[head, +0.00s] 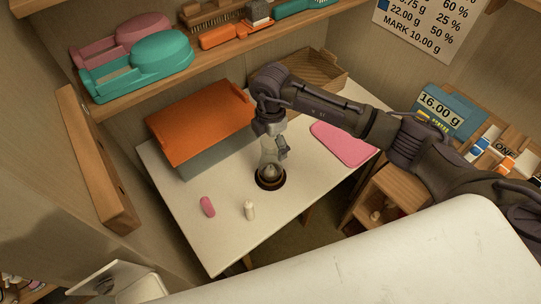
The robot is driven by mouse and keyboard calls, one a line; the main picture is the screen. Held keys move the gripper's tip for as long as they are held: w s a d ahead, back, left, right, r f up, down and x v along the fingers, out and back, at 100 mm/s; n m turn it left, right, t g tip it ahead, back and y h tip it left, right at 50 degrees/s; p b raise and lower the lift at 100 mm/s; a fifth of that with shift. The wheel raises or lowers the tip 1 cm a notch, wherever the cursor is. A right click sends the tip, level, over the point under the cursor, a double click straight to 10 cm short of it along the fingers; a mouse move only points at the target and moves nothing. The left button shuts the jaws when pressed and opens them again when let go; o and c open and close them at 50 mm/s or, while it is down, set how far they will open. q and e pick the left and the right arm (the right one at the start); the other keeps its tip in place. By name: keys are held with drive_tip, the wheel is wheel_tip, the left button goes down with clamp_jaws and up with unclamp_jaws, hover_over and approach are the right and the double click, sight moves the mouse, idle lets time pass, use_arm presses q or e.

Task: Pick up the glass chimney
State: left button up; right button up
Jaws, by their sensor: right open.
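The glass chimney (268,160) is a clear, upright piece above a dark round base (270,181) on the white table. My right gripper (274,148) points down at the chimney's upper part. It is open, with one finger showing on the chimney's right side. The other finger is hard to make out against the clear glass, so I cannot tell whether the fingers touch it. My left gripper is not in view.
On the white table (190,232) lie a pink oval piece (207,206), a small cream bottle (249,210), a pink mat (343,145) and an orange-lidded box (200,120). A wooden tray (315,68) stands at the back. A loaded shelf (165,84) overhangs behind.

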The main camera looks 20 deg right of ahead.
drive_tip(key=shift+f, duration=1)
drive_tip(key=c, duration=1.7)
drive_tip(key=shift+r, duration=0.15)
